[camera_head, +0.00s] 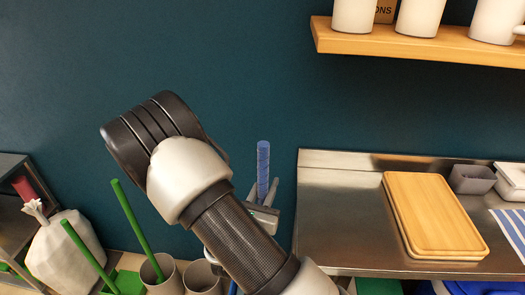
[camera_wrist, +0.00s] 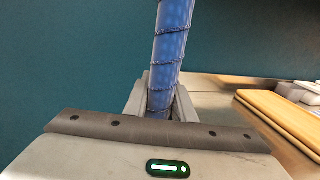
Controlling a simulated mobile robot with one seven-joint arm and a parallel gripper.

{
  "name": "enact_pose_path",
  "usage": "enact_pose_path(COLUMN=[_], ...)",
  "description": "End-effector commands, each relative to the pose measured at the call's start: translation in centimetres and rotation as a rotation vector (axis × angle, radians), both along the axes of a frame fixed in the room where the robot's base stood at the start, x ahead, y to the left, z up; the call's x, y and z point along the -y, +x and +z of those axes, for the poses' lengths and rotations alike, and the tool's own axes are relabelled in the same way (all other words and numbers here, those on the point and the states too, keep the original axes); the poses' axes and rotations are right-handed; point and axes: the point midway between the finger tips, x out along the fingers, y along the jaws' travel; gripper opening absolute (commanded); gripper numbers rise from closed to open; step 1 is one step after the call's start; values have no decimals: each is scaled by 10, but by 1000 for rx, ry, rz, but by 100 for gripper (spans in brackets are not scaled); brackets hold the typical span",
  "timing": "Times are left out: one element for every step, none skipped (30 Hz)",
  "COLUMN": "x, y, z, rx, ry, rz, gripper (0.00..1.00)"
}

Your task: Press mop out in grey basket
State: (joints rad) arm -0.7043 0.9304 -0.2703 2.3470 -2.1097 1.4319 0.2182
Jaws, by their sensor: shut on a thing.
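My gripper (camera_head: 263,212) is shut on a blue mop handle (camera_head: 263,165), which stands about upright against the dark wall. In the wrist view the blue handle (camera_wrist: 168,60), wrapped with a dark spiral cord, rises from between the two fingers (camera_wrist: 160,108). The lower part of the mop is mostly hidden behind my arm, and its head is not visible. Two grey-beige round containers stand on the floor at the lower middle, one left (camera_head: 161,275) and one right (camera_head: 202,278). I cannot tell which is the grey basket.
A steel counter (camera_head: 340,215) with cutting boards (camera_head: 432,215) and a small grey bin (camera_head: 472,179) is at the right. A wooden shelf (camera_head: 420,46) with mugs hangs above. Green-handled tools (camera_head: 132,218) and a white sack (camera_head: 66,250) stand at the left.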

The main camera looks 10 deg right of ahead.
Motion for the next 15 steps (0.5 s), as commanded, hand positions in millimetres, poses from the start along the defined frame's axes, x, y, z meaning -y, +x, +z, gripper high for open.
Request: enact_pose_path(x=[0,0,0,0,0,0,0,0,1,1,2,3,3,5,6], y=[12,19,29,36,45,56,65,74,86,96,105,118,128,137,150], z=[-5,-8,-11,-13,-14,-17,-18,-19,-20,-20,-20,-20,-19,-18,-19], rx=[6,5,5,4,4,2,3,1,1,1,1,2,2,2,2], ry=[6,9,12,15,17,20,22,23,25,27,27,27,27,26,24], rz=[-7,-12,-16,-19,-22,-26,-28,-30,-33,-34,-36,-37,-37,-37,-36], gripper=[1,1,1,1,1,1,1,1,1,1,1,1,1,1,1])
